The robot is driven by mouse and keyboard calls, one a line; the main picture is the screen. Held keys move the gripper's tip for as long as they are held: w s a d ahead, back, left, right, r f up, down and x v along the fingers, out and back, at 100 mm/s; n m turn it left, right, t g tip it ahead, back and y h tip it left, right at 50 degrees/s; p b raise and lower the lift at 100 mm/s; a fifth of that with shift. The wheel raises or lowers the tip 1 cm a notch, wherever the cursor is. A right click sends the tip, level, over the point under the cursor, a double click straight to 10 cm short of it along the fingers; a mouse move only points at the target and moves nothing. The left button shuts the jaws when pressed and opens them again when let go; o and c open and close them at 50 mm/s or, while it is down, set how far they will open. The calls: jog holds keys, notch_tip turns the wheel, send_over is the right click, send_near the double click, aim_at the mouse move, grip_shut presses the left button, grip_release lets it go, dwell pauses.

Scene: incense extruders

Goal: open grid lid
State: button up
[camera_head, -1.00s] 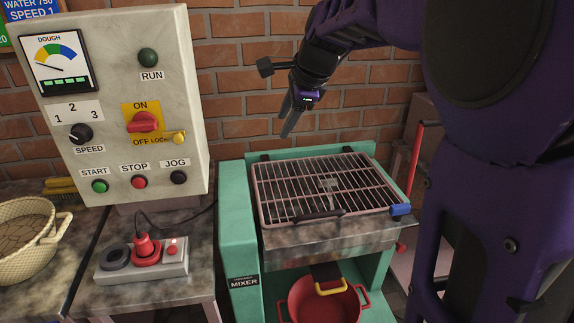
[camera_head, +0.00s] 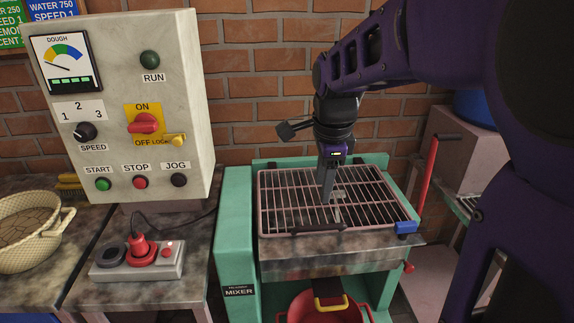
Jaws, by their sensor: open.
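The grid lid (camera_head: 290,203) is a pinkish metal frame with parallel bars. It lies flat and closed on top of the green mixer (camera_head: 236,240). A dark handle (camera_head: 318,229) runs along its front edge, and a blue latch-like piece (camera_head: 405,227) sits at its front right corner. My gripper (camera_head: 327,198) points down over the middle of the grid, behind the handle. It is open and holds nothing that I can see. I cannot tell whether the fingertips touch the bars.
A grey control panel (camera_head: 113,100) stands at the left. Below it are a power strip (camera_head: 138,262) with a red plug and a woven basket (camera_head: 28,238). A red lever (camera_head: 427,178) rises right of the mixer. A red pot (camera_head: 325,305) sits under it. A brick wall (camera_head: 250,100) closes the back.

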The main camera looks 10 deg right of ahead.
aim_at(317, 226)
jog(key=w+f, duration=0.1)
jog(key=f, duration=0.3)
jog(key=f+b, duration=0.1)
jog(key=f, duration=0.3)
jog(key=w+f+b, duration=0.1)
jog(key=f, duration=0.4)
jog(key=shift+w, duration=0.3)
grip_shut()
dwell(0.7)
